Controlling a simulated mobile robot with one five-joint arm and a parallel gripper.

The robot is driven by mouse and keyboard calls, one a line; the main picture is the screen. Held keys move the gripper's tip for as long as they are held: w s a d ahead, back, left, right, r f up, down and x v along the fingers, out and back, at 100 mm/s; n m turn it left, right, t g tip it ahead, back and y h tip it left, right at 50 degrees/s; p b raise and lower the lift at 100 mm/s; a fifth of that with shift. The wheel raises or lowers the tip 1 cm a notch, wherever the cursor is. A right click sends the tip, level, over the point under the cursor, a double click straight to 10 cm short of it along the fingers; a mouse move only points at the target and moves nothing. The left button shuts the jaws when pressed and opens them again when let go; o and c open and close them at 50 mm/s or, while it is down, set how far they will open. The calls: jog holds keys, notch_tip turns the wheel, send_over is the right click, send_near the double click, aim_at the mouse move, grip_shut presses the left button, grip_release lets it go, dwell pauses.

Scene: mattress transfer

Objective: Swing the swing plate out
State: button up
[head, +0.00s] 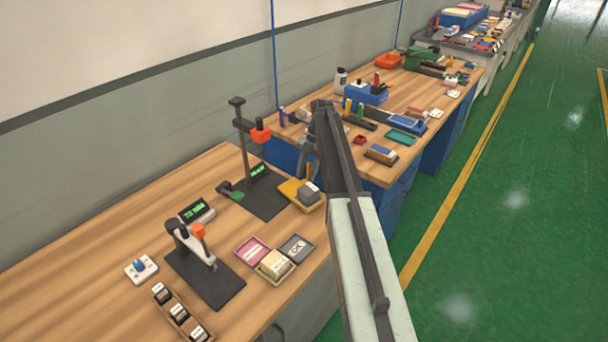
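A test stand with a dark base (264,206), an upright dark column (243,140) and an orange head (261,133) stands at the back of the near bench. A yellow plate (290,186) lies at the right side of its base, with a grey block (309,197) on it. This may be the swing plate; I cannot tell for sure. A green-ended lever (228,191) shows at the base's left. My arm reaches up from the lower right, and its end is near the gap between the benches.
A second press (195,255) stands nearer on a dark base. Pink (252,250), cream (275,264) and dark (296,247) trays lie beside it. A wooden rack (180,315) and a blue-knobbed box (140,268) are at the front. The far bench is crowded; the green floor at right is clear.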

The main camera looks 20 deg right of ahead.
jog(key=shift+d, duration=0.1)
jog(key=p+v, duration=0.7)
jog(key=v, duration=0.1)
jog(key=shift+r, duration=0.1)
dwell(0.3)
